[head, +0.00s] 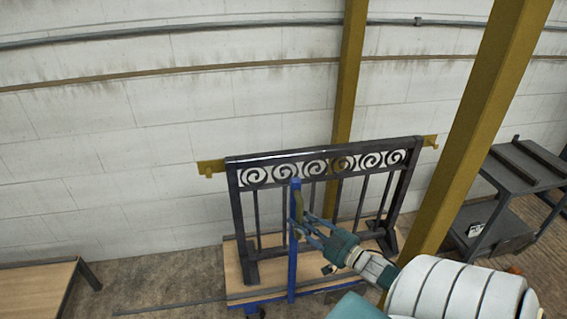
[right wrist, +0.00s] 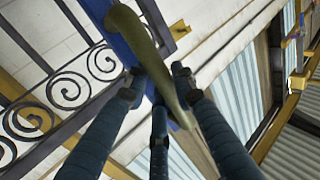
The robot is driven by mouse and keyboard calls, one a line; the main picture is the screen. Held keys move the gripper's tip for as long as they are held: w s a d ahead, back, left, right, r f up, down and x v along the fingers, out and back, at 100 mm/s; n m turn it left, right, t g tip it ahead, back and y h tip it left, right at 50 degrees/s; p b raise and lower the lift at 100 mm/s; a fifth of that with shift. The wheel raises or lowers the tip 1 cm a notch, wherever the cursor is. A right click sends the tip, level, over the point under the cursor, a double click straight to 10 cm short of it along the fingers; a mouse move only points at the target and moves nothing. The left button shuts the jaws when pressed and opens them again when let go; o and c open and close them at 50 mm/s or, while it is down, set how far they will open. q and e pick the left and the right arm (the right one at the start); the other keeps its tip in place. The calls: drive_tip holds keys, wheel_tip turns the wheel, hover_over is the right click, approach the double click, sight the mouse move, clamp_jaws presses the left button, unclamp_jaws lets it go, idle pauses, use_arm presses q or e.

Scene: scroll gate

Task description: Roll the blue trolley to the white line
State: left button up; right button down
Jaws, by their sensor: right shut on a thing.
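A dark gate (head: 318,155) with a band of scrolls stands upright on the deck. My right gripper (head: 304,222) reaches in from the lower right and is shut on the olive handle at the post. In the right wrist view, the fingers (right wrist: 158,95) close around the olive handle (right wrist: 150,50) beside the blue post. No white line shows in either view. My left gripper is not in view.
A mustard column (head: 460,130) rises close on the right. A dark shelf cart (head: 525,165) stands beyond it. A wooden table (head: 38,285) is at the lower left. A white block wall (head: 150,130) runs behind. Floor (head: 160,275) is open between table and trolley.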

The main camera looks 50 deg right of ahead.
drive_tip(key=s+d+b, duration=0.1)
drive_tip(key=s+d, duration=0.5)
drive_tip(key=d, duration=0.3)
drive_tip(key=shift+s+d+b, duration=0.25)
drive_tip(key=shift+d+b, duration=0.05)
drive_tip(key=shift+b, duration=0.05)
drive_tip(key=shift+d, duration=0.1)
drive_tip(key=c, duration=1.7)
unclamp_jaws()
drive_tip(key=shift+o, duration=1.3)
drive_tip(key=shift+s+d, duration=0.1)
drive_tip(key=shift+s, duration=0.05)
drive_tip(key=s, duration=1.2)
